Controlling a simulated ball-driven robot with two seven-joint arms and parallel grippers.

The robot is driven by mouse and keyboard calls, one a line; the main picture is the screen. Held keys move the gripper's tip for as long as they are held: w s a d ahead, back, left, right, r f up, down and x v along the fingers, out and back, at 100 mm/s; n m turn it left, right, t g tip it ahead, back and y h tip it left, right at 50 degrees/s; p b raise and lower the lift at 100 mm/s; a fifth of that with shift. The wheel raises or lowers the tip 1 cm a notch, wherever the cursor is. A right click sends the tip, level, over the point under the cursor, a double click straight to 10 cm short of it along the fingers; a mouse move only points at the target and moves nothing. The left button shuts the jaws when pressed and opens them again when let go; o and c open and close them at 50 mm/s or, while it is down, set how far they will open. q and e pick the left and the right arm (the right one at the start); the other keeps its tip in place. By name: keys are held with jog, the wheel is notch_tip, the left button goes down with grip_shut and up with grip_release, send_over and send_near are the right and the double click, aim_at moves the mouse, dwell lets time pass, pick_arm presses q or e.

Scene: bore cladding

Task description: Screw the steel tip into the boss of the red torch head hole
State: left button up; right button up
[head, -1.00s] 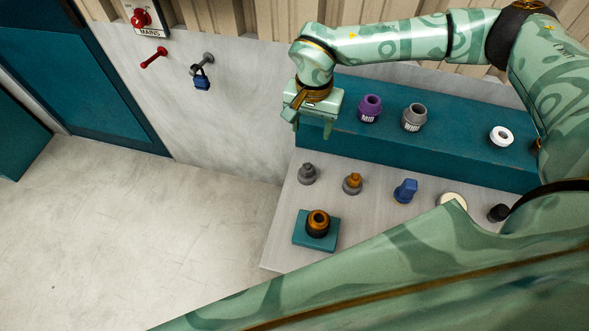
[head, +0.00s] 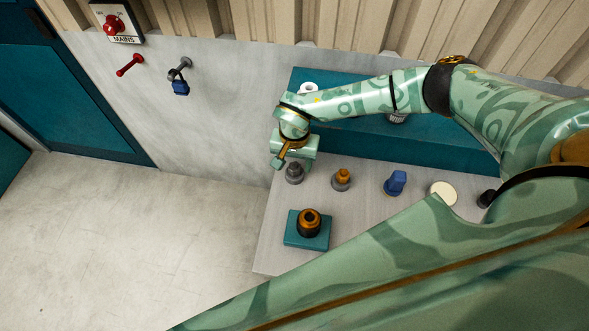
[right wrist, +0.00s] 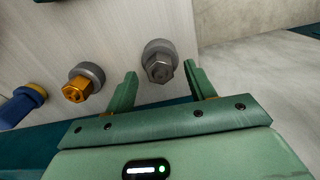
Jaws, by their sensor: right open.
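The steel tip (head: 294,173) is a small grey hex piece on a round grey base, at the left of the pale bench. In the right wrist view the steel tip (right wrist: 160,66) shows between and beyond my fingertips, with no contact visible. My right gripper (head: 285,160), also in the right wrist view (right wrist: 161,76), is open and empty. A bronze-orange and black torch part (head: 308,224) with a dark hole in its top sits on a small teal block (head: 293,241) at the bench front. No plainly red torch head shows. My left gripper is not in view.
A brass tip (head: 342,179) stands right of the steel one, also in the right wrist view (right wrist: 77,88). Further right are a blue piece (head: 395,183), a cream disc (head: 443,194) and a black piece (head: 486,198). A white ring (head: 308,87) is on the teal step (head: 435,140) behind.

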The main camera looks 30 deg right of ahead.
jog(key=shift+f, duration=0.35)
jog(key=c, duration=1.1)
jog(key=shift+c, duration=0.2)
